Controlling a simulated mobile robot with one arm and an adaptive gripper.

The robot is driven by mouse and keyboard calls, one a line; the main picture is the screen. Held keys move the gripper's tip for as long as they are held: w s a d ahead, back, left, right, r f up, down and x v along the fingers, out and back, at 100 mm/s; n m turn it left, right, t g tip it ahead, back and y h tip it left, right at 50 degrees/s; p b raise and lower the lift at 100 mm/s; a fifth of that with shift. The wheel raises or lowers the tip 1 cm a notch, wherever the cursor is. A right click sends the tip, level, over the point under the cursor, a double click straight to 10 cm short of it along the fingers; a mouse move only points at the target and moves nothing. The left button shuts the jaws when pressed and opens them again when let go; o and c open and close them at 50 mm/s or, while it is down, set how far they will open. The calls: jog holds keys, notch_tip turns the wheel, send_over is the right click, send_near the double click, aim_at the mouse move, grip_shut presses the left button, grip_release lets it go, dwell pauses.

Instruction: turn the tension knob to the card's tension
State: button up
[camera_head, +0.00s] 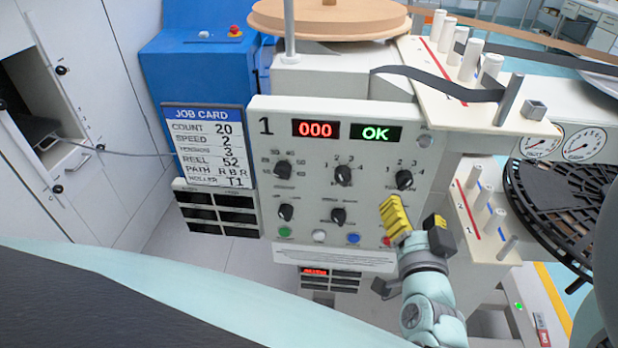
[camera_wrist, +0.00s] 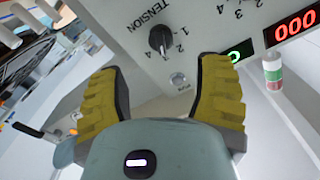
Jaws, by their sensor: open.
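The tension knob (camera_head: 404,179) is the black knob at the right of the panel's upper knob row. In the wrist view the knob (camera_wrist: 161,39) shows beside the printed word TENSION, with numbers around it. The job card (camera_head: 208,148), left of the panel, reads tension 3, speed 2 and count 20. My gripper (camera_head: 416,217) is below the knob, in front of the panel's lower right. In the wrist view my gripper (camera_wrist: 162,85) has its yellow fingers wide apart and empty; the knob lies beyond the fingertips, untouched.
The panel (camera_head: 373,205) also carries several other black knobs, coloured buttons, a red 000 display (camera_head: 316,129) and a green OK display (camera_head: 376,132). A shelf with white posts (camera_head: 470,60) and a dark strap overhangs at upper right. A black reel (camera_head: 565,200) stands right.

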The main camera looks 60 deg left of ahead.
jog(key=shift+v, duration=1.75)
